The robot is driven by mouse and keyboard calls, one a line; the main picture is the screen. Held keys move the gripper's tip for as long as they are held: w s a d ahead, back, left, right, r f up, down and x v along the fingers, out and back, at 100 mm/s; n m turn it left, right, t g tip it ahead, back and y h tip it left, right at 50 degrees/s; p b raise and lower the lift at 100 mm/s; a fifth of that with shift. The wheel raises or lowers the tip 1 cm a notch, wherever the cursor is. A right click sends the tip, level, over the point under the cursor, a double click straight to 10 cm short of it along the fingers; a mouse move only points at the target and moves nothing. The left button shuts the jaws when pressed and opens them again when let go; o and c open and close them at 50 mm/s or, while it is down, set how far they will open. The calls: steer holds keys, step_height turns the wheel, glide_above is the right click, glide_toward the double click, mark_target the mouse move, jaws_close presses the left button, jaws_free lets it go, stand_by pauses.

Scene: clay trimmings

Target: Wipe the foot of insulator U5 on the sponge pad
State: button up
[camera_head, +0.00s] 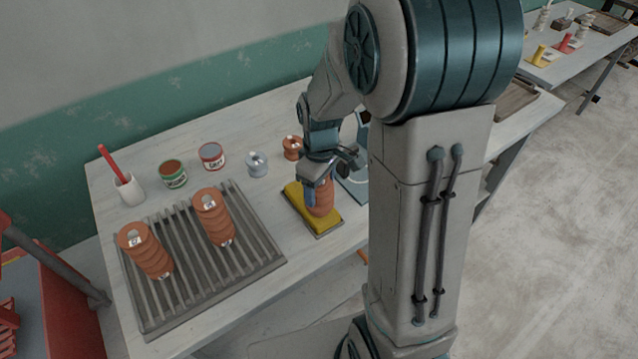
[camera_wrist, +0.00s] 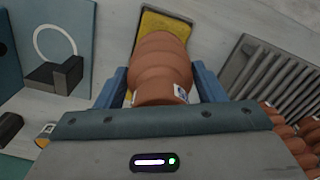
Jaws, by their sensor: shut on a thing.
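A ribbed terracotta insulator (camera_head: 321,198) is held in my gripper (camera_head: 318,188) over the yellow sponge pad (camera_head: 294,192). The gripper is shut on it. In the wrist view the insulator (camera_wrist: 162,68) stands between the two blue fingers (camera_wrist: 160,90), with a small white label at its right edge. Its far end is over or on the yellow pad (camera_wrist: 152,22); I cannot tell whether it touches. The label is too small to read, so I cannot confirm that it is U5. My gripper and arm hide part of the insulator in the head view.
A slatted grey rack (camera_head: 185,268) on the left holds two more insulators, one at the left (camera_head: 146,250) and one at the right (camera_head: 213,217).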

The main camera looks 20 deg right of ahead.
steer(key=shift+f+b, duration=0.5)
steer(key=shift+f, duration=0.05)
stand_by(0.9)
steer(key=shift+w+a+p, duration=0.15)
steer(key=shift+w+a, duration=0.25)
steer(key=shift+w, duration=0.85)
steer(key=shift+w+a+p, duration=0.1)
steer(key=shift+w+a, duration=0.35)
steer(key=shift+w, duration=0.85)
steer(key=shift+w+a+p, duration=0.15)
steer(key=shift+w+a, duration=0.25)
steer(key=shift+w, duration=0.85)
steer(key=shift+s+d+b, duration=0.25)
steer(key=shift+s+d, duration=0.15)
steer(key=shift+s, duration=0.85)
steer(key=shift+s+d+b, duration=0.3)
steer(key=shift+s+d, duration=0.15)
steer(key=shift+s, duration=0.85)
steer(key=shift+s+d+b, duration=0.25)
steer(key=shift+s+d, duration=0.15)
steer(key=shift+s, duration=0.85)
steer(key=shift+w+a+p, duration=0.15)
steer(key=shift+w+a, duration=0.25)
steer(key=shift+w, duration=0.85)
steer(key=shift+w+a+p, duration=0.15)
steer(key=shift+w+a, duration=0.3)
steer(key=shift+w, duration=0.85)
steer(key=shift+w+a+p, duration=0.15)
steer(key=shift+w+a, duration=0.25)
steer(key=shift+w, duration=0.85)
